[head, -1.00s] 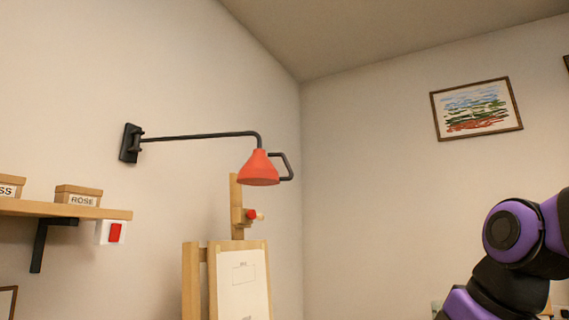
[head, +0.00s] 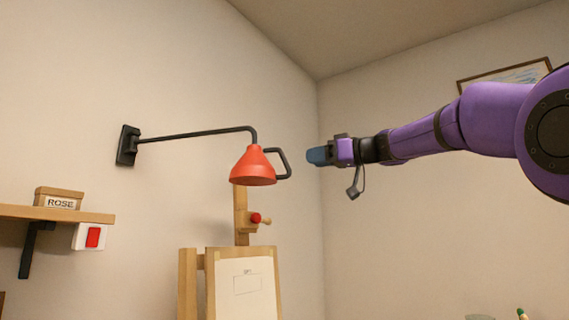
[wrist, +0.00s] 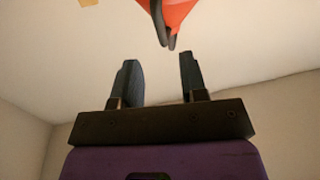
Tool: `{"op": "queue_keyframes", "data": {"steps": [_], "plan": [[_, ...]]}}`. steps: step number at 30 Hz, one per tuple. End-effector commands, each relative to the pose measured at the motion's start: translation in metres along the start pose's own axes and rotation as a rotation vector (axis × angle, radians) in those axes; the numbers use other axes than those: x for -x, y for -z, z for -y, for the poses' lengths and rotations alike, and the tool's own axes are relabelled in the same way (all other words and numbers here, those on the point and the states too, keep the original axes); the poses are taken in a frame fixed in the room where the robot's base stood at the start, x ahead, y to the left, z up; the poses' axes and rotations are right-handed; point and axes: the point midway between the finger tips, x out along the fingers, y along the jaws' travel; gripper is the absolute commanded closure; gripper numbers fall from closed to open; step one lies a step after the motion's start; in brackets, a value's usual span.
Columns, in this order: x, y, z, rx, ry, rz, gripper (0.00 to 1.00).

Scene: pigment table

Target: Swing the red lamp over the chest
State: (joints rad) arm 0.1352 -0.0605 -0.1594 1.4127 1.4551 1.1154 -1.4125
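The red lamp (head: 253,168) hangs from a black wall arm (head: 195,134) on the left wall, above the wooden easel. A dark loop handle (head: 284,162) sticks out from the lamp's right side. My gripper (head: 312,156) is level with the handle, to its right, and apart from it in the head view. In the wrist view my gripper (wrist: 158,80) shows two separated fingers with nothing between them. The lamp (wrist: 178,12) and its handle (wrist: 163,32) show ahead, beyond the fingertips. The chest is not in view.
A wooden easel (head: 188,285) with a paper sheet stands below the lamp. A shelf (head: 60,213) with a box labelled ROSE (head: 60,198) and a red switch (head: 93,237) are at left. A framed picture (head: 505,75) hangs on the back wall.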

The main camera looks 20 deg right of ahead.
Motion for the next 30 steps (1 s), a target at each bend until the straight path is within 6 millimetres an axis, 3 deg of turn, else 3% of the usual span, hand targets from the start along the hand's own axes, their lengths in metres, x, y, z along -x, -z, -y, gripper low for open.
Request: {"op": "queue_keyframes", "data": {"steps": [9, 15, 29, 30], "plan": [[-0.056, -0.001, 0.001, -0.001, 0.003, 0.002, 0.60], [-0.082, -0.001, 0.000, -0.002, 0.001, 0.003, 0.60], [-0.093, -0.001, 0.001, -0.002, 0.000, 0.002, 0.60], [-0.093, -0.001, 0.001, -0.002, 0.000, 0.002, 0.67]]}}
